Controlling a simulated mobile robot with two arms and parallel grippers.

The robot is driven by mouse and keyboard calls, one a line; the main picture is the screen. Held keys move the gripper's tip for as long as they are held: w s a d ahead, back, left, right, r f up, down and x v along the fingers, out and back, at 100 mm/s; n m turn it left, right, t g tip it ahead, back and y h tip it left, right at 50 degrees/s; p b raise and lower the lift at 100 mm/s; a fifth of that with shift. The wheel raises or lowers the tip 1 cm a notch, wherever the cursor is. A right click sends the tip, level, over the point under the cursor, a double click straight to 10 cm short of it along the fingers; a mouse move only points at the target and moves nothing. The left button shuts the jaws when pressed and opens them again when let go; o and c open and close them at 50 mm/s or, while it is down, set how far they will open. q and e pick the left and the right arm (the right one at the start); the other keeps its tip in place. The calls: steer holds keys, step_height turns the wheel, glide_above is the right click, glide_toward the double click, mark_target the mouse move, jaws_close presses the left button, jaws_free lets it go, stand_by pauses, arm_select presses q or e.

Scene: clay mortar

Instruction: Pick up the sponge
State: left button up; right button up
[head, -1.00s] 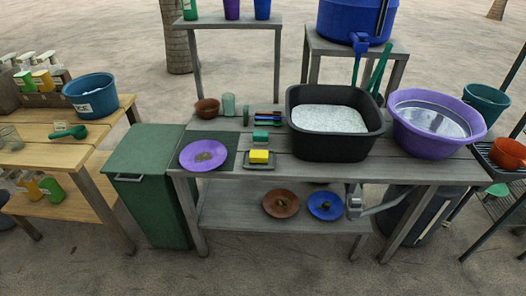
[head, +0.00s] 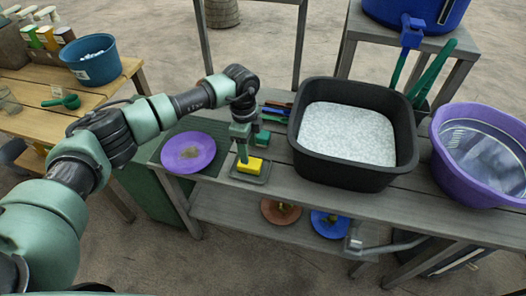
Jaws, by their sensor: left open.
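The yellow sponge (head: 251,166) sits on a small dark tray (head: 263,178) near the front edge of the grey table, in the head view. My left arm reaches in from the left. My left gripper (head: 243,158) points down at the sponge, with its fingertips at the sponge's far left part. The gripper is open; whether its fingers touch the sponge cannot be told. The gripper hides part of the tray and the sponge's back left. My right gripper is not in view.
A purple plate (head: 188,153) lies left of the tray. A small green block (head: 263,138) lies just behind it. A black basin (head: 395,165) of pale, foamy-looking content stands to the right, with a purple basin (head: 450,165) beyond. Two plates lie on the lower shelf.

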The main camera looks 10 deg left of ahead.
arm_select(q)
steer(key=shift+a+f+b, duration=0.5)
steer(key=shift+f+b, duration=0.4)
steer(key=shift+b, duration=0.15)
steer(key=shift+f, duration=0.2)
steer(key=shift+d+f+b, duration=0.1)
steer(key=shift+f+b, duration=0.2)
steer(key=shift+b, duration=0.1)
steer(key=f+b, duration=0.2)
steer(key=f, duration=0.1)
steer(key=f+b, duration=0.1)
steer(key=shift+s+d+f+b, duration=0.1)
steer(key=shift+d+f+b, duration=0.1)
steer(key=shift+d+b, duration=0.1)
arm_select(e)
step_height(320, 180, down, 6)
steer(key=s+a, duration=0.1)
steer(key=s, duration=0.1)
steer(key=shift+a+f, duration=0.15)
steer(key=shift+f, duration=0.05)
arm_select(q)
steer(key=shift+r, duration=0.1)
steer(key=shift+c, duration=0.3)
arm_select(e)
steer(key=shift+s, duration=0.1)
arm_select(q)
steer(key=c, duration=1.1)
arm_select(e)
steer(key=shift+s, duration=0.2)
